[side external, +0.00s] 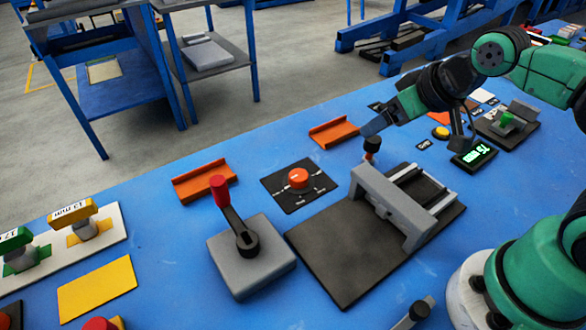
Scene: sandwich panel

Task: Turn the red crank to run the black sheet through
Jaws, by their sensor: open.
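The red crank has a red grip (218,186) on a black arm, which rises to the upper left from a black hub on a grey block (250,268). A black flat panel (350,258) lies under and in front of a grey gantry-like frame with rails (392,205); I cannot tell whether the sheet is separate from a base plate. My gripper (413,139) is open, behind the frame and well to the right of the crank, apart from it.
Two orange channels (205,183) (334,132) lie behind. A display (474,154) and a yellow button (441,132) are near my gripper. A yellow plate (97,288) lies at left.

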